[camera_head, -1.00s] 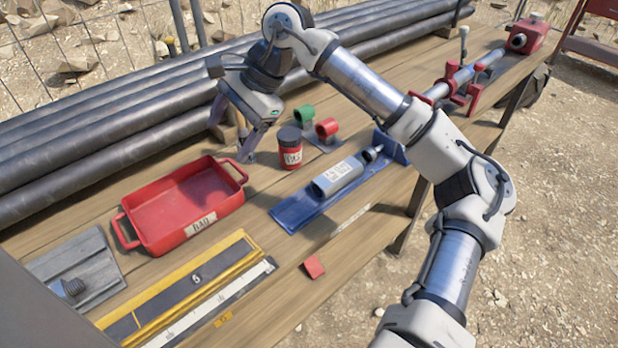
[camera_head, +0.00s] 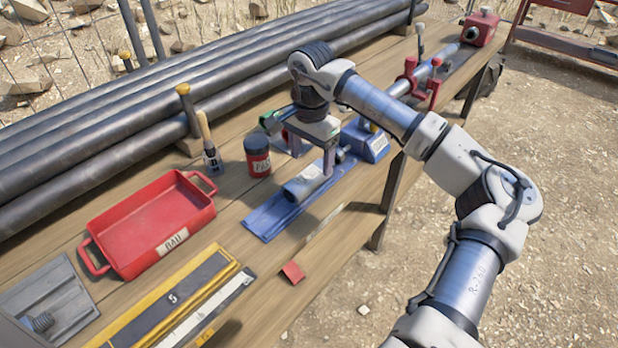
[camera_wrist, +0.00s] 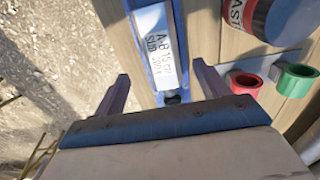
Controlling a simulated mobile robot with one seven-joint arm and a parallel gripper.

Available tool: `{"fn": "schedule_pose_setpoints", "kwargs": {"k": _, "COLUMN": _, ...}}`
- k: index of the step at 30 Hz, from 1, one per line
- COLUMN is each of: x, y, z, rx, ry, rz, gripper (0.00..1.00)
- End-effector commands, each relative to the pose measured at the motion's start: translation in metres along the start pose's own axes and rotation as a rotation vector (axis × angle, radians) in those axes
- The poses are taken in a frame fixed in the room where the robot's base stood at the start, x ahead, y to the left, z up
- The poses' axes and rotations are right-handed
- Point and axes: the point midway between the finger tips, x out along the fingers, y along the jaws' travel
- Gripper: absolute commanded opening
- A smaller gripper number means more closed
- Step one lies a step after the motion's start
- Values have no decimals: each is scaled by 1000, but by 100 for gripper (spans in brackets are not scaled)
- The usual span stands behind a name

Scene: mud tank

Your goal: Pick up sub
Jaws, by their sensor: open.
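The sub (camera_head: 303,186) is a grey cylinder with a white label, lying in a long blue tray (camera_head: 266,222) on the bench. In the wrist view the label on the sub (camera_wrist: 157,45) reads "SUB", and a dark narrow end points toward my gripper. My gripper (camera_head: 328,165) is open, pointing down over the far right end of the sub. In the wrist view my gripper's fingers (camera_wrist: 163,85) stand on either side of the sub's line, with nothing held. I cannot tell if they reach down to its height.
A red can (camera_head: 257,156) stands left of the sub. Green (camera_wrist: 294,80) and red (camera_wrist: 246,84) rings sit on a plate beside it. A red tray (camera_head: 150,228) lies at the left, pipes (camera_head: 100,140) run behind, and a clamped rod (camera_head: 425,75) is at the far right.

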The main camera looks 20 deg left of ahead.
Motion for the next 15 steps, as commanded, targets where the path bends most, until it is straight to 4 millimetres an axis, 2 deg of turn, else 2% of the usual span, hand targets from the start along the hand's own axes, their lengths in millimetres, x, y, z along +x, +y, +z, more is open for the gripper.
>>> {"fn": "schedule_pose_setpoints", "kwargs": {"k": 9, "x": 39, "y": -3, "z": 3, "rx": -1, "ry": -5, "rz": 1, "gripper": 74}}
{"fn": "schedule_pose_setpoints", "kwargs": {"k": 15, "x": 51, "y": -3, "z": 2, "rx": -1, "ry": -1, "rz": 0, "gripper": 74}}
